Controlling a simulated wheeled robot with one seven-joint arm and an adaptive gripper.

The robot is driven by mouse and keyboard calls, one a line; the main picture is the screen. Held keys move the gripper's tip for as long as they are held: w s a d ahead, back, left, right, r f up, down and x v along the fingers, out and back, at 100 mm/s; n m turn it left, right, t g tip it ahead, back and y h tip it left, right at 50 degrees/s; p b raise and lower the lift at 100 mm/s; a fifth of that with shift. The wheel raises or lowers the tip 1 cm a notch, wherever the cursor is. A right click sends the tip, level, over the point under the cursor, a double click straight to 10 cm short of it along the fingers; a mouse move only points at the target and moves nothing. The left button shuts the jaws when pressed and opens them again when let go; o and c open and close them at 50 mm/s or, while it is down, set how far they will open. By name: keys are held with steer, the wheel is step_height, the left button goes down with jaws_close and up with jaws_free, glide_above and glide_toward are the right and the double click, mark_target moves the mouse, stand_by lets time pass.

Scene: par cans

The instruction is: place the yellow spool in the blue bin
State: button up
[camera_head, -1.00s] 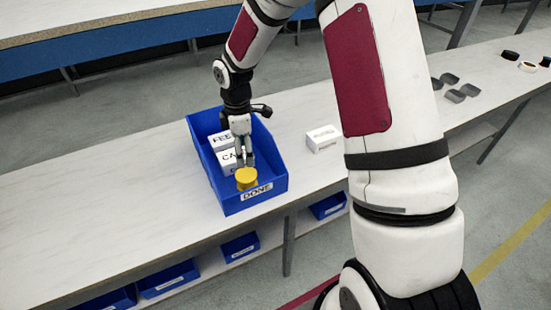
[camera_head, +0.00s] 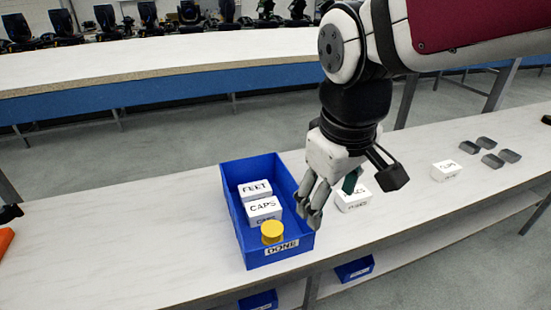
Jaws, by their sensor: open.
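The yellow spool (camera_head: 272,232) stands upright inside the blue bin (camera_head: 237,217), near its front wall with the DONE label. Two white boxes, labelled FEET (camera_head: 256,190) and CAPS (camera_head: 263,208), sit behind the spool in the bin. My gripper (camera_head: 310,217) is open and empty. It hangs at the bin's right side, apart from the spool, and hides part of the bin's right wall.
A white box (camera_head: 354,200) stands on the bench just right of my gripper, partly hidden. Another white box (camera_head: 444,170) and several small grey trays (camera_head: 491,152) are farther right.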

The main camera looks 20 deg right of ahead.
steer(key=s+a+m+y, duration=0.1)
steer(key=s+m, duration=0.2)
steer(key=s, duration=0.5)
steer(key=shift+s+t, duration=0.3)
steer(key=shift+t, duration=0.1)
steer(key=shift+r, duration=0.1)
steer(key=shift+t, duration=0.6)
step_height(320, 180, up, 5)
steer(key=p, duration=0.4)
steer(key=shift+r, duration=0.1)
